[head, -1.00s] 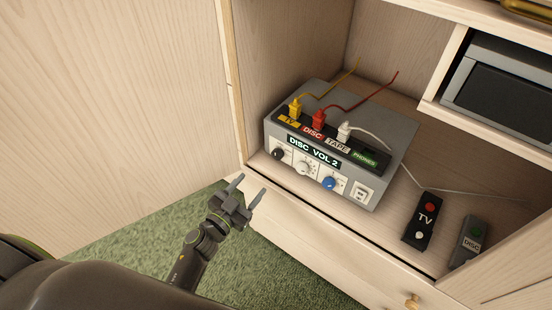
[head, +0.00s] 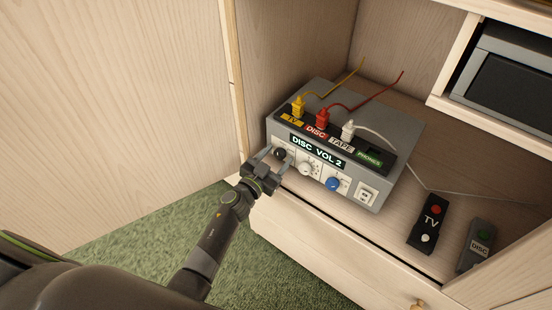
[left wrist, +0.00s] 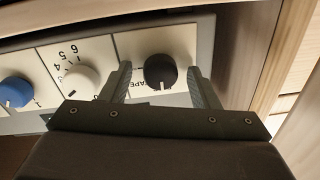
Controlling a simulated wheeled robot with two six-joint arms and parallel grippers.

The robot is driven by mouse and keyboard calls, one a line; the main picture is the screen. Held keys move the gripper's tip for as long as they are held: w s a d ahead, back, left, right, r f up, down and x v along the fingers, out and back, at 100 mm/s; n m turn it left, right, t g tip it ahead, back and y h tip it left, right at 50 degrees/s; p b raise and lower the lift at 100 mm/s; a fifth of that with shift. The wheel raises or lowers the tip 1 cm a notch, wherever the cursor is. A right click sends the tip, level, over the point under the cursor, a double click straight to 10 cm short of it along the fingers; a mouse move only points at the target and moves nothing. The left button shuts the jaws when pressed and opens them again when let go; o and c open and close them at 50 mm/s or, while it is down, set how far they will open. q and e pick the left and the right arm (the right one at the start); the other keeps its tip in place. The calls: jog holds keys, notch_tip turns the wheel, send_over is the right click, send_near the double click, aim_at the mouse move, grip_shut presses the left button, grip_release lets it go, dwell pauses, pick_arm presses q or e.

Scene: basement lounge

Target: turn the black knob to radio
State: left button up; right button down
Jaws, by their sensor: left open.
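The black knob (head: 280,154) is at the left end of the front panel of a grey box (head: 385,185). The box's display (head: 317,151) reads "DISC VOL 2". In the left wrist view the black knob (left wrist: 160,71) sits between the two fingers, with a gap on each side. A label partly reading "TAPE" shows beside it; the other labels are hidden or too small to read. My left gripper (head: 269,154) is open around the knob, at the panel. It also shows in the left wrist view (left wrist: 162,88). My right gripper is not in view.
A white knob (head: 306,169), a blue knob (head: 333,184) and a white switch (head: 366,194) are to the right on the panel. Yellow, red and white plugs stand on top. A TV remote (head: 428,224) and a DISC remote (head: 475,246) lie right. A wooden side wall (head: 236,100) is close left.

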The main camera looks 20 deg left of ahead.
pick_arm(q)
jog(key=c, duration=1)
jog(key=shift+o, duration=0.2)
